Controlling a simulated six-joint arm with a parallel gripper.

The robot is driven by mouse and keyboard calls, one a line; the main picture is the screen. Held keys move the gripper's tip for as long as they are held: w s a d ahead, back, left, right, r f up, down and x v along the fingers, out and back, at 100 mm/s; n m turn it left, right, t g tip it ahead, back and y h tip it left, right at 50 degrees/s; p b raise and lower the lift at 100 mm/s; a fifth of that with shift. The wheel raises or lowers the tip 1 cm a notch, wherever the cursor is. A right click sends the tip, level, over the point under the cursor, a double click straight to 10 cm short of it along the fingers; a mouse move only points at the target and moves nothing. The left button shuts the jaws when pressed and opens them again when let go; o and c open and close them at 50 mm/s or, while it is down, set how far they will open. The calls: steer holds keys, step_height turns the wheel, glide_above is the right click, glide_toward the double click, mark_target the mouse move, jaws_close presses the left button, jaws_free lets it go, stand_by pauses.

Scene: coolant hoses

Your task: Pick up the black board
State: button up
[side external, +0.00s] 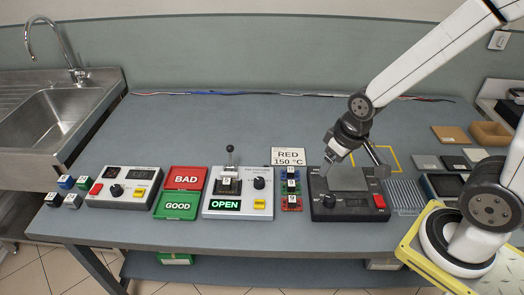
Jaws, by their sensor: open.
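The black board is most likely the small dark flat square (455,162) lying on the table at the right, between two lighter grey squares. It is small in this view, so I cannot be sure of its colour. My gripper (355,164) is open, its fingers spread apart. It appears over the hot plate's grey top, well to the left of the dark square. I see nothing held between the fingers.
The hot plate (350,205) stands below my gripper. A grey square (427,162), a brown square (450,134), a tan tray (490,134) and a dark tray (443,187) lie at the right. A lever box (238,192) stands left.

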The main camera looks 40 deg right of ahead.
steer(key=n+t+h, duration=0.3)
steer(key=n+h, duration=0.6)
steer(key=n, duration=1.3)
glide_toward(227, 181)
steer(key=s+d, duration=0.1)
steer(key=d, duration=0.1)
steer(key=s+d, duration=0.1)
steer(key=d, duration=0.2)
steer(key=s+d, duration=0.1)
steer(key=d, duration=0.2)
steer(key=shift+s+f, duration=0.2)
steer(key=shift+s, duration=0.15)
steer(key=w+a+n+t, duration=0.1)
steer(key=w+a+f+n+t, duration=0.1)
steer(key=a+n, duration=0.1)
steer(key=a+f+n+t, duration=0.1)
steer(key=a, duration=0.1)
steer(key=shift+w+a+f+h, duration=0.2)
steer(key=shift+w+a+h, duration=0.1)
steer(key=shift+w, duration=0.1)
steer(key=shift+w+a+f+n+t, duration=0.1)
steer(key=shift+w+a+n+t, duration=0.05)
steer(key=shift+a+n+t, duration=0.3)
steer(key=shift+x, duration=1.35)
steer(key=shift+d, duration=0.15)
